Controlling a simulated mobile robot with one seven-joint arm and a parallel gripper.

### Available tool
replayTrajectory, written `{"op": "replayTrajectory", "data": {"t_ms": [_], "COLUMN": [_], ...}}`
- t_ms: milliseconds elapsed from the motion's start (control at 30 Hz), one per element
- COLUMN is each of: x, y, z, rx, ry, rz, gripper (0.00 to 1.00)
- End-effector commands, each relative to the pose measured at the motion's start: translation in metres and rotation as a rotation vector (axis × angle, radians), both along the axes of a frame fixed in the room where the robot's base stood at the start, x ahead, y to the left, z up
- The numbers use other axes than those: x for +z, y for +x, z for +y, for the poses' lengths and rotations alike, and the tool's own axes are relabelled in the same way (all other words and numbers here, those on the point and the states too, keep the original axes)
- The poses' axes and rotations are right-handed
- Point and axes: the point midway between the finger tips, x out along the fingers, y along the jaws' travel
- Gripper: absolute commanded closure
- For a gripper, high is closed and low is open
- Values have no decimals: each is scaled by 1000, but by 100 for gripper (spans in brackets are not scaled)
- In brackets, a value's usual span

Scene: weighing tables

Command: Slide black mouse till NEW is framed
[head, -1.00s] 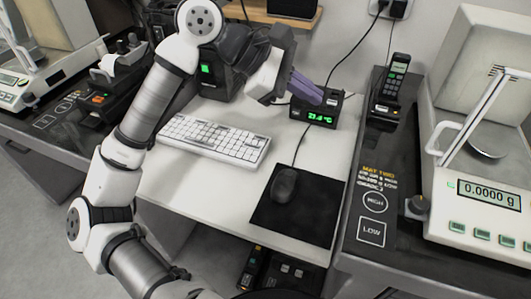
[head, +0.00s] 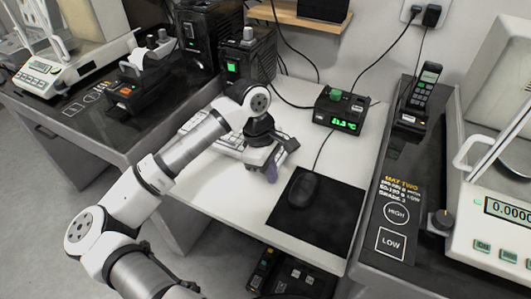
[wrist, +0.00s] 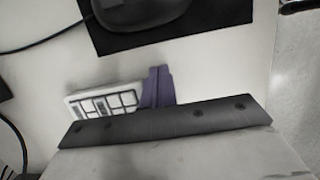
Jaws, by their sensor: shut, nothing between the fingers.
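The black mouse (head: 303,188) sits on the left part of a black mouse pad (head: 322,228), with its cable running back to the small green display. In the wrist view the mouse (wrist: 145,12) is cut off by the top edge, on the pad (wrist: 106,42). My gripper (head: 271,174) is shut and empty, its purple fingers pointing down just left of the mouse and pad, apart from both. The fingers also show in the wrist view (wrist: 158,78), beside the keyboard's end. I cannot read the word NEW anywhere.
The white keyboard (head: 204,134) lies left of the pad, partly behind my arm. The small display unit (head: 340,110) stands behind the pad.

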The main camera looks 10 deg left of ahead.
Motion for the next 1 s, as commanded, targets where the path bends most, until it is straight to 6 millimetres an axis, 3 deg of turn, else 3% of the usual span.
{"op": "replayTrajectory", "data": {"t_ms": [200, 733, 1000], "x": [5, 2, -2], "y": [-7, -9, -17], "z": [-29, -37, -68], "rx": [-6, -4, -7], "ry": [-1, 1, 2], "rz": [-2, -4, -5], "gripper": [100, 100, 100]}}
